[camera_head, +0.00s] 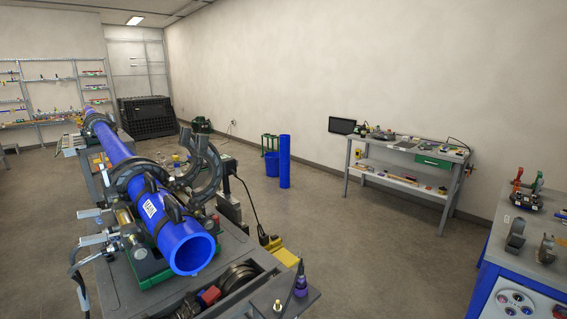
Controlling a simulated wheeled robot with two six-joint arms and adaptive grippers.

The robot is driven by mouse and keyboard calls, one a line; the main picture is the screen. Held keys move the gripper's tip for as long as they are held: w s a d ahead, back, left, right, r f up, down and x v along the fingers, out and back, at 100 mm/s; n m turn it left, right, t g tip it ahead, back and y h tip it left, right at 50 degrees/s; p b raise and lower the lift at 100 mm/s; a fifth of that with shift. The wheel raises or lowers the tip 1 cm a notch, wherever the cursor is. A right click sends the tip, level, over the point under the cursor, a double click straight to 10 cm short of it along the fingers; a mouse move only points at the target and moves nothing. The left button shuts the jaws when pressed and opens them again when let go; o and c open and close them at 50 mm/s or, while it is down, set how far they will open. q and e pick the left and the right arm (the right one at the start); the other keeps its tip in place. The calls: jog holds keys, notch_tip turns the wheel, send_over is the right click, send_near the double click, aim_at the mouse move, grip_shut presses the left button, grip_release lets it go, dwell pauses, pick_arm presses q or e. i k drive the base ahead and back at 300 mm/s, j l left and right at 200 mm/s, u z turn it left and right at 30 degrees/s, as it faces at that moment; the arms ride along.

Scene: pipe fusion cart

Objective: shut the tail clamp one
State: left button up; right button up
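A long blue pipe (118,152) lies lengthwise on the fusion cart (112,290), its open end (194,254) facing me. Two dark grey curved clamp halves (213,168) stand swung up and open on the right side of the pipe. A dark clamp ring (124,178) sits around the pipe beside them. Dark curved pieces (172,208) lie against the pipe near its white label (150,209). I cannot tell which clamp is tail clamp one. Neither of my grippers is in view.
Metal fittings with a hose (92,240) stick out left of the cart. A dark tray (235,277) with round parts lies right of the pipe end. A blue workbench (520,270) is at the right, a grey table (408,150) at the wall.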

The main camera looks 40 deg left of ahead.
aim_at(204, 193)
jog(key=i+j+u, duration=0.15)
jog(key=i+u, duration=0.15)
jog(key=u, duration=0.2)
jog(key=i+u, duration=0.3)
jog(key=u, duration=0.2)
jog(key=i+l+u, duration=0.1)
jog(key=i+u, duration=0.2)
jog(key=u, duration=0.2)
jog(key=i+l+u, duration=0.25)
jog(key=u, duration=0.25)
jog(key=i, duration=0.05)
